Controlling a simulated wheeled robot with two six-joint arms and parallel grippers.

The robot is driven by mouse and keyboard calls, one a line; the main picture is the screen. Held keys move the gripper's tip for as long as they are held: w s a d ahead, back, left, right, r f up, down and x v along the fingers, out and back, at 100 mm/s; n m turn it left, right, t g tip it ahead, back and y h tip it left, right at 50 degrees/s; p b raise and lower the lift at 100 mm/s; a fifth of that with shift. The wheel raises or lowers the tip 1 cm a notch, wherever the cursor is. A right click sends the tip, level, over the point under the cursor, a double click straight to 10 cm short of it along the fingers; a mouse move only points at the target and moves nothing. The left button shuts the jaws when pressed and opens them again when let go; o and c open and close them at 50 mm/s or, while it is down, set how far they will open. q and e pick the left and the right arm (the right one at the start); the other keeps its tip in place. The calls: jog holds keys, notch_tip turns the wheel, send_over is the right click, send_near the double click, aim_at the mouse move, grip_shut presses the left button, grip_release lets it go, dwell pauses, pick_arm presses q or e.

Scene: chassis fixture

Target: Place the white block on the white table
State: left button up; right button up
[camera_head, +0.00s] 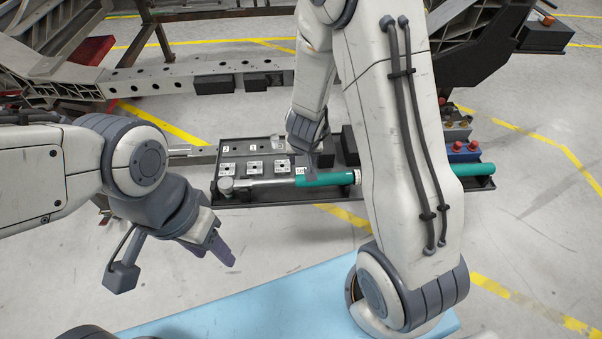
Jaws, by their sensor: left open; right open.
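A small pale, whitish block (277,142) stands at the back of a dark tray (250,202); it may be the white block, but it is too small to be sure. No white table is clearly visible. My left gripper (222,248) is open and empty, in front of the tray's left end and apart from it. My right gripper (303,150) is over the middle of the tray, just right of the pale block. Its fingers are mostly hidden by its own wrist, and no held object shows.
A metal chassis frame (180,80) stands behind. A light blue surface (255,308) lies in front.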

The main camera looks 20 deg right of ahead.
jog(key=b, duration=0.3)
send_over(302, 171)
jog(key=s, duration=0.2)
jog(key=f, duration=0.3)
jog(key=a+f, duration=0.1)
jog(key=f, duration=0.1)
jog(key=shift+s, duration=0.15)
jog(key=b+x, duration=0.3)
jog(key=x, duration=0.2)
jog(key=shift+s+d+b, duration=0.1)
jog(key=shift+s+b, duration=0.1)
jog(key=shift+b, duration=0.1)
jog(key=shift+r, duration=0.15)
grip_shut()
jog(key=shift+r, duration=0.1)
